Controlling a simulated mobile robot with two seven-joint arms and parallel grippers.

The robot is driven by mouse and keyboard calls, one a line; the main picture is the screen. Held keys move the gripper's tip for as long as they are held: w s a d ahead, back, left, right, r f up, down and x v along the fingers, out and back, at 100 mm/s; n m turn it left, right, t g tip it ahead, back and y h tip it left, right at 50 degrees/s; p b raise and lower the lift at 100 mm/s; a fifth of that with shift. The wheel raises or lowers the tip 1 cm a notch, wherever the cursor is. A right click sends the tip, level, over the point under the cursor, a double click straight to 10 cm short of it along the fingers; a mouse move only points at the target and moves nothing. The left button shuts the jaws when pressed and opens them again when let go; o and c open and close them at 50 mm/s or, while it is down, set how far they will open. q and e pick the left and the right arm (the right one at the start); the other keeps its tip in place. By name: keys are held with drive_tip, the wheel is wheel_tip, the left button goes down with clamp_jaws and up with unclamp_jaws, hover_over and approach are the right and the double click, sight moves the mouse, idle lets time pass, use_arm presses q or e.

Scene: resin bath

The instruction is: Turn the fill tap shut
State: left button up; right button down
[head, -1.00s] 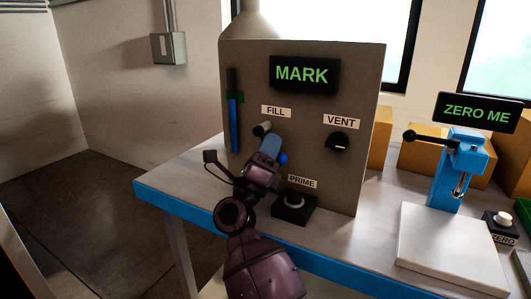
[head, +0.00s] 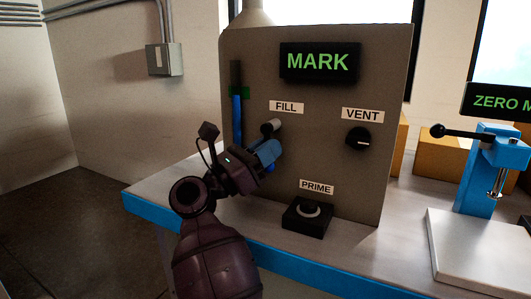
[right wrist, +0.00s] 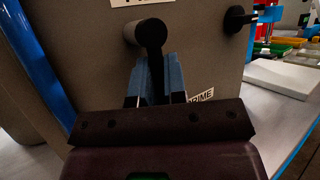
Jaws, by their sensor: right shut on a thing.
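The fill tap (head: 272,126) sticks out from the grey-brown panel under the FILL label, with a grey round hub. In the right wrist view its dark hub (right wrist: 150,32) stands just beyond the fingertips. My right gripper (head: 265,152) is at the tap, coming from the lower left, its blue fingers shut on the tap's dark handle (right wrist: 157,72). The fingers and wrist hide most of the handle, so its exact angle is unclear. A bit of blue shows just below the fingers. My left gripper is not in view.
A gauge (head: 237,118) left of the tap has a blue column reaching about its green band. The display (head: 318,62) reads MARK. The VENT knob (head: 358,139) and PRIME button (head: 308,210) are on the right. A blue press (head: 490,165) stands farther right.

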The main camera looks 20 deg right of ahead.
drive_tip(key=shift+a+m, duration=0.1)
drive_tip(key=shift+m, duration=0.3)
drive_tip(key=c, duration=1.2)
unclamp_jaws()
drive_tip(key=v, duration=1)
drive_tip(key=shift+w+a, duration=0.1)
drive_tip(key=shift+a, duration=0.35)
